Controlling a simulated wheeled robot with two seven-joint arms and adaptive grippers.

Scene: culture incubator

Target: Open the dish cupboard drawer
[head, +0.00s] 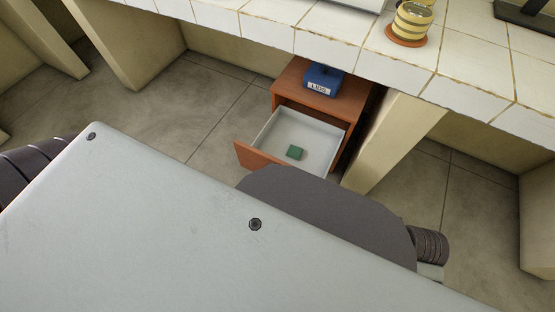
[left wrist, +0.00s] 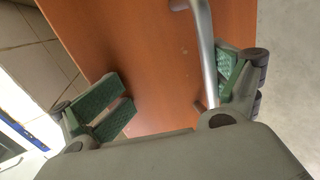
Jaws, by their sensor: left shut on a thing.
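The dish cupboard (head: 285,92) is a small orange-brown wooden cabinet under the tiled counter. Its drawer (head: 243,153) stands pulled out, with its pale inside showing and a small green block (head: 295,152) lying in it. In the left wrist view the wooden drawer front (left wrist: 150,50) fills the middle, with a curved metal handle (left wrist: 206,55) on it. My left gripper (left wrist: 170,88) is shut on the handle. The bar runs close by the right green finger pad, while the left pad sits well apart from it. The head view hides this gripper. My right gripper is in neither view.
A blue box labelled LIDS (head: 323,78) sits on the cabinet top. A yellow striped pot (head: 411,22) stands on the white tiled counter (head: 350,52) above. A cream counter support (head: 395,140) is right of the cabinet. The tiled floor (head: 215,105) left of it is clear.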

